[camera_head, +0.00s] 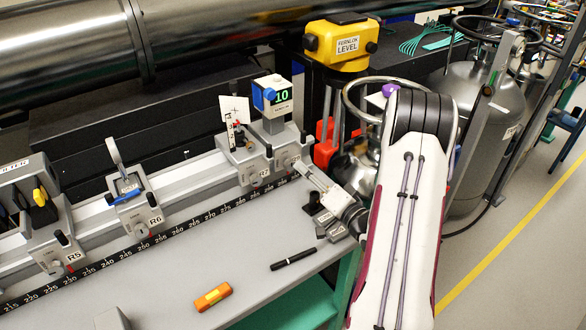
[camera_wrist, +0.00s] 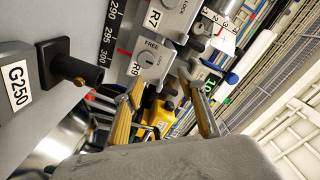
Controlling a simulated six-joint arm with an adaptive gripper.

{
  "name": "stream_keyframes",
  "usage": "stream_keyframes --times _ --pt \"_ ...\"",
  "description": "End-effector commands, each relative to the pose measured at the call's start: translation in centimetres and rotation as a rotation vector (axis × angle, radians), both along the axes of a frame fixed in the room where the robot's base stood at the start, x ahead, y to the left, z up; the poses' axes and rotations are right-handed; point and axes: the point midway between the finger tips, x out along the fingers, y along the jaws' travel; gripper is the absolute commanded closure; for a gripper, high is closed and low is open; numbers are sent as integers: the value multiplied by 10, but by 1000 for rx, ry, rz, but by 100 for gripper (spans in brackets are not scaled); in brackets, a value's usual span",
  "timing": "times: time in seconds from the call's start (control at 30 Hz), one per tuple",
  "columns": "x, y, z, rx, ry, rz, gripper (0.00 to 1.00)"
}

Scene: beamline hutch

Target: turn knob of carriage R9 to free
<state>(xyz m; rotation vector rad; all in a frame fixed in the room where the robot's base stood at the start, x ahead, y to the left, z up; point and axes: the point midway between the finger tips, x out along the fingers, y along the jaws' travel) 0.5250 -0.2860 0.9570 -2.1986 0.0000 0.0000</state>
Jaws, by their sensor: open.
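Carriage R9 (camera_wrist: 137,68) shows in the wrist view, with its round grey knob (camera_wrist: 149,60) on the front face. The word FREE is readable beside the knob, but which way the knob points is too small to tell. My gripper (camera_wrist: 163,92) is open, its two tan fingers apart and nothing between them. The knob lies beyond the fingertips, apart from them as far as I can tell. In the head view, carriage R9 (camera_head: 286,150) stands at the right end of the rail, and my gripper (camera_head: 304,172) is close in front of it, partly covering its front.
Carriage R7 (camera_head: 250,172) stands directly left of R9; R6 (camera_head: 140,208) and R5 (camera_head: 58,250) are further left. A holder marked G250 (camera_wrist: 18,85) is near in the wrist view. A black pen (camera_head: 293,258) and an orange object (camera_head: 213,297) lie on the table.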

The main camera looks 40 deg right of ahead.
Motion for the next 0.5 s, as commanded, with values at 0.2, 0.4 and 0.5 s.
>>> stream_keyframes --times 0.2,0.4,0.5 --pt "0 0 -19 1 1 0 60" --pt "4 1 -32 -2 -1 2 60" --pt "19 1 -31 -3 -1 3 60"
